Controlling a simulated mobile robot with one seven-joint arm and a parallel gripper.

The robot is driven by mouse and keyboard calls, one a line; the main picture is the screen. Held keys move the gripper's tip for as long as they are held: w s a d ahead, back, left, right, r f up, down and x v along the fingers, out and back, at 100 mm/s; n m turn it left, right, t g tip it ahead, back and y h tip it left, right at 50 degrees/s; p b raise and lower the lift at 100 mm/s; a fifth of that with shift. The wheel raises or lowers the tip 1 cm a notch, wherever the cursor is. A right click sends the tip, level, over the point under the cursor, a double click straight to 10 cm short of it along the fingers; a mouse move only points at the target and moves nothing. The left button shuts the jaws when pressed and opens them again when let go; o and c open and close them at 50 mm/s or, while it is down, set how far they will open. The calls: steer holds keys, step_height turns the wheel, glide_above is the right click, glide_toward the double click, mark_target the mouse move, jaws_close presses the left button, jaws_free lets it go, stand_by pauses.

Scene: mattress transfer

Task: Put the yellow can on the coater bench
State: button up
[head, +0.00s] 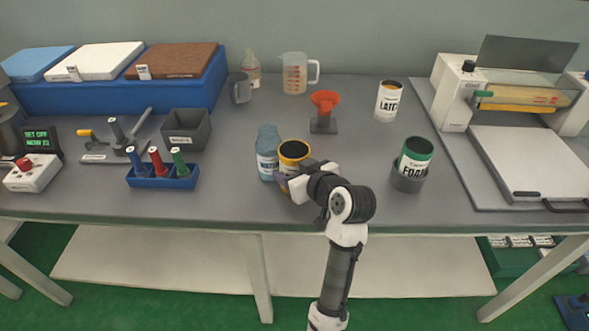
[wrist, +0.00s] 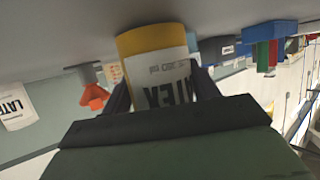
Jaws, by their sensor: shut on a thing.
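The yellow can (head: 293,150) stands upright near the front middle of the grey bench (head: 230,205), close beside a blue bottle (head: 267,152). My gripper (head: 290,184) is shut on it from the front right and hides its lower part. A coater machine (head: 520,165) with a white plate stands on the bench at the right.
A green-topped can (head: 416,152) sits in a grey holder (head: 408,182) to the right. Behind are an orange funnel on a stand (head: 324,108), a white LATEX can (head: 388,103) and a measuring jug (head: 297,74). A blue rack (head: 163,180) and grey bin (head: 186,130) stand left.

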steer(key=shift+f, duration=0.2)
steer(key=o, duration=1.1)
steer(key=shift+r, duration=0.15)
